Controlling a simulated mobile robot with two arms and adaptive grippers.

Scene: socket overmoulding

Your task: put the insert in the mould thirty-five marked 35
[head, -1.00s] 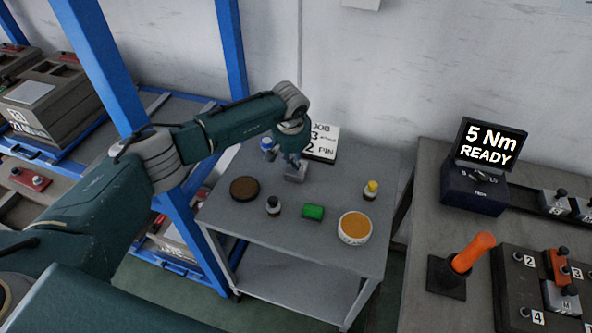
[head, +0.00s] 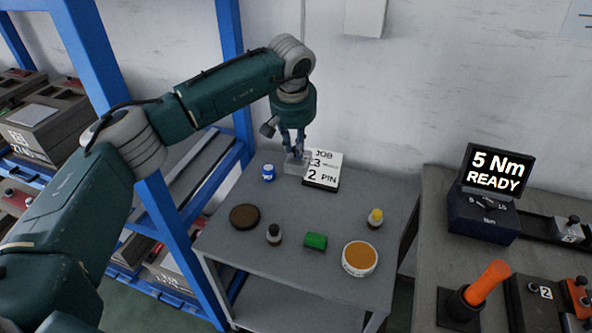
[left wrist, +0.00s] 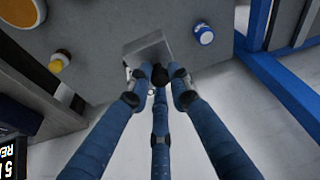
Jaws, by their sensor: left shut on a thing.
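My left gripper (head: 293,154) points down over the back of the small grey table (head: 225,245). No mould marked 35 can be read in these frames. A large mould (head: 45,118) stands on the blue rack at the left, its number not clearly legible. My right gripper is not in view.
A job sign (head: 323,172) stands beside the insert. Blue rack posts (head: 228,45) rise at left.

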